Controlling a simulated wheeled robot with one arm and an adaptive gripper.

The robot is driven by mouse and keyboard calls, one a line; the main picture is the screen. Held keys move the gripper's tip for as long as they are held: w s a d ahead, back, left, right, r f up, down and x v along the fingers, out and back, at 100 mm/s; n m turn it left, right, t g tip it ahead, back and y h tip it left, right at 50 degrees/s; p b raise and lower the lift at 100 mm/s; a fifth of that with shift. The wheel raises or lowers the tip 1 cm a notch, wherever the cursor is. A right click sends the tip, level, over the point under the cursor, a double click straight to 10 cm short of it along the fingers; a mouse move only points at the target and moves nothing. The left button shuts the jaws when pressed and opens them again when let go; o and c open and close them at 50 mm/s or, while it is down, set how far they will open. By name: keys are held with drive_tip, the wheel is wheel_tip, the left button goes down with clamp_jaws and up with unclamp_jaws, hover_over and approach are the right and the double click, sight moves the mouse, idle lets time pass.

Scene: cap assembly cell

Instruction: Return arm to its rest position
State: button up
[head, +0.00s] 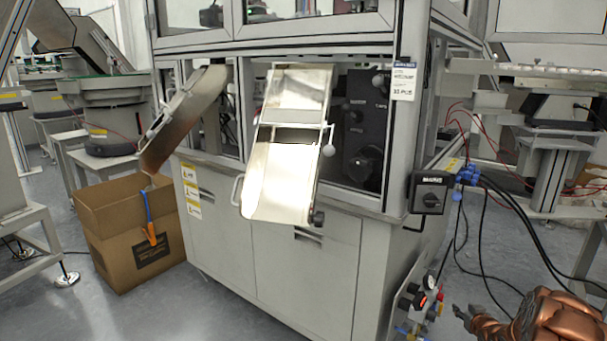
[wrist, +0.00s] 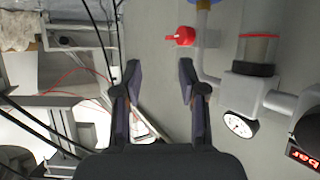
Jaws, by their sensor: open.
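My gripper (head: 463,313) shows at the lower right of the head view, at the end of my copper-coloured arm. In the wrist view my gripper (wrist: 160,82) has its two dark fingers spread apart, with nothing between them. It is open and empty. In the head view it is right of the air-pressure unit (head: 418,305) on the machine's side, and apart from it as far as I can tell. In the wrist view a round gauge (wrist: 240,125) and a red valve handle (wrist: 181,37) lie to the right of and beyond the fingers.
The assembly machine (head: 290,262) fills the middle, with a metal chute (head: 278,185) sticking out in front. A cardboard box (head: 130,240) stands on the floor at left. Black cables (head: 487,225) hang at right near a switch box (head: 430,192). Floor before the machine is clear.

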drive_tip(key=s+a+r+g+p, duration=0.2)
drive_tip(key=s+a+r+p, duration=0.3)
drive_tip(key=r, duration=0.6)
drive_tip(key=s+a+r+g+p, duration=0.2)
drive_tip(key=s+a+r+p, duration=0.35)
drive_tip(key=r, duration=0.65)
drive_tip(key=s+a+r+g+p, duration=0.3)
drive_tip(key=a+r+p, duration=0.4)
drive_tip(key=r, duration=0.4)
drive_tip(key=s+a+r+g+p, duration=0.2)
drive_tip(key=s+a+r+p, duration=0.3)
drive_tip(key=s+r, duration=0.4)
drive_tip(key=s+a+r+g+y+p, duration=0.1)
drive_tip(key=s+a+r+g+p, duration=0.2)
drive_tip(key=s, duration=1.5)
drive_tip(key=s+a+r+g+p, duration=0.2)
drive_tip(key=s+a+r+p, duration=0.7)
drive_tip(key=s+r+p, duration=0.2)
wheel_tip(320, 180, up, 4)
drive_tip(key=s, duration=0.2)
drive_tip(key=shift+s+r+n+g+y, duration=0.25)
drive_tip(key=shift+s+n+g+y, duration=0.15)
drive_tip(key=shift+d, duration=0.1)
